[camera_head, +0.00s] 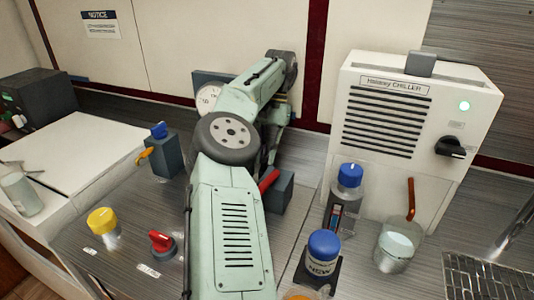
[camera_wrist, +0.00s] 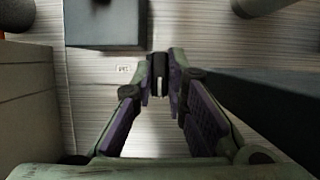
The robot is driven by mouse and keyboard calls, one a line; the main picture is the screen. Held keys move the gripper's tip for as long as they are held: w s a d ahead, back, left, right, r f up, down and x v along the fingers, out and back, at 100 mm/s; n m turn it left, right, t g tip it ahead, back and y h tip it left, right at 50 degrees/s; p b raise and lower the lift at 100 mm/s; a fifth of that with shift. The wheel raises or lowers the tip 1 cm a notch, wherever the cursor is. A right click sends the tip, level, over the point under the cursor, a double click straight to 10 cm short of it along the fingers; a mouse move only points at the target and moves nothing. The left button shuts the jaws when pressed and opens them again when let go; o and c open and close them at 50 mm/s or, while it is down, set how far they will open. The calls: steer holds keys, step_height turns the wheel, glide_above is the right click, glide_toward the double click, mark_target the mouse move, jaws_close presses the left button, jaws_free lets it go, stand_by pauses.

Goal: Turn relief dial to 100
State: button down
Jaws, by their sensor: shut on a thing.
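In the wrist view, my gripper (camera_wrist: 162,90) is shut on a small black knob (camera_wrist: 156,62) with a white line along it. I take this knob to be the relief dial, but no scale or number can be read on it. The purple-padded fingers stand on either side of it. In the head view, my pale green arm hides the knob and most of the gripper. A round white gauge (camera_head: 208,98) shows partly behind the arm; its needle reading is not clear.
A dark block (camera_wrist: 105,22) and a long dark bar (camera_wrist: 270,105) flank the gripper in the wrist view. In the head view, a white chiller (camera_head: 400,120) with bottles before it stands right. A red knob (camera_head: 161,242) and yellow-capped jar (camera_head: 103,225) stand left.

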steer(key=c, duration=1.6)
jaws_free()
